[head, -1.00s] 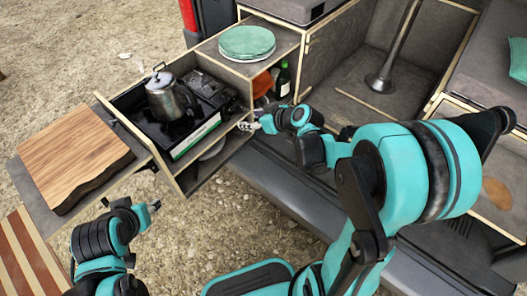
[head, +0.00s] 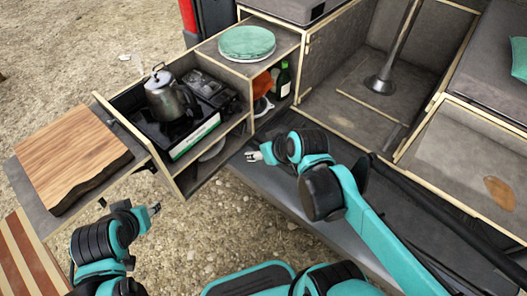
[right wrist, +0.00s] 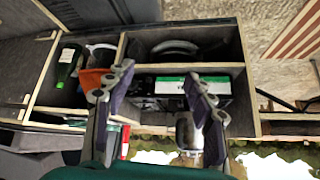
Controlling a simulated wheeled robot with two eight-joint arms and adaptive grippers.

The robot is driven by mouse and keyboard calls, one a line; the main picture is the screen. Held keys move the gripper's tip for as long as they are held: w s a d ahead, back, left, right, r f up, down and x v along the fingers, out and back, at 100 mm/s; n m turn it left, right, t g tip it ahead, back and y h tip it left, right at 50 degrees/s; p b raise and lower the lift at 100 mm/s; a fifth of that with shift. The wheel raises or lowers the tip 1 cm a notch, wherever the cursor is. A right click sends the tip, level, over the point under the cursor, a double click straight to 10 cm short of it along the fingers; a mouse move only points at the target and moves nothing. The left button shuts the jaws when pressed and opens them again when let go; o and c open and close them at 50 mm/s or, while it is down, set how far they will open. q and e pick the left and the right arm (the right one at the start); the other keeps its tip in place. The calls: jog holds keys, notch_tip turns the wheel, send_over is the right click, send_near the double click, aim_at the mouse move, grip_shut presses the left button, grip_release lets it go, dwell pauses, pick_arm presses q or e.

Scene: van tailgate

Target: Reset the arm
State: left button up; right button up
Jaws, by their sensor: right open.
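My right gripper (head: 256,155) is open and empty in front of the cabinet, beside its lower shelf in the head view. Its two fingers (right wrist: 158,90) are spread apart in the right wrist view, with nothing between them. My left gripper (head: 153,209) is at the lower left of the head view, below the wooden board and over the gravel. It is small there, and I cannot tell its opening.
A kettle (head: 166,96) sits on a stove in the pulled-out unit. Stacked green plates (head: 247,42) are on top. A green bottle (head: 283,79) stands in a compartment. A wooden board (head: 70,157) is at left. Gravel (head: 235,222) lies below.

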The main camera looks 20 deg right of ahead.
jog(key=shift+s, duration=0.3)
jog(key=s+d+m+h, duration=0.1)
jog(key=s, duration=0.5)
jog(key=shift+s+d+f+m+h, duration=0.15)
jog(key=shift+s+d+m+h, duration=0.1)
jog(key=shift+d+m+h, duration=0.15)
dwell(1.2)
